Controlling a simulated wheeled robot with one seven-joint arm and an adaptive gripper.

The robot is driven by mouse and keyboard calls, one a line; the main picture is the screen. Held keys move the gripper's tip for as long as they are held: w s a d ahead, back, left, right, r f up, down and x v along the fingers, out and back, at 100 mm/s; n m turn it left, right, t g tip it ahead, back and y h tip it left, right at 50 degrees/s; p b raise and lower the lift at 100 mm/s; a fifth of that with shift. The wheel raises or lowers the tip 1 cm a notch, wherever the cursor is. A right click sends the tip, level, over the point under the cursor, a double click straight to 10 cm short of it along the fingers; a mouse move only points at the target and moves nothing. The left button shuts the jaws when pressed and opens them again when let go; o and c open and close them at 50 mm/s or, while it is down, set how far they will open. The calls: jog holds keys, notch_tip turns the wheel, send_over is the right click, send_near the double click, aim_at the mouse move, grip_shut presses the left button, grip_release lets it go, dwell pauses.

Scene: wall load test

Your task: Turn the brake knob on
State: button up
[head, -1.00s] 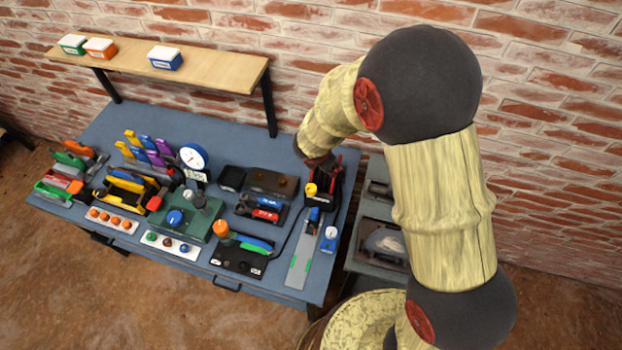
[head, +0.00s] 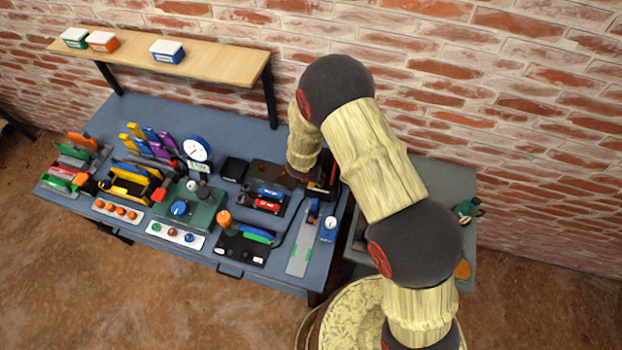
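A blue knob (head: 179,208) sits on top of a green machine block (head: 203,214) at the front middle of the blue workbench. It looks like the brake knob, but I cannot read a label or tell its setting. A dark upright piece and a red block sit near it. My arm reaches over the right part of the bench, and its last visible link points down at the back, right of the blue knob and well apart from it.
A white panel with coloured buttons (head: 160,231) lies in front of the green block. An orange-topped upright handle (head: 224,218) stands to its right. A round white gauge (head: 197,149) stands behind. A wooden shelf (head: 222,75) overhangs the bench's back. Tools crowd the bench.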

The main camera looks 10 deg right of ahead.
jog(key=shift+w+d+f, duration=0.1)
jog(key=shift+w+f, duration=0.05)
jog(key=shift+f, duration=0.25)
jog(key=shift+c, duration=0.2)
jog(key=c, duration=1.1)
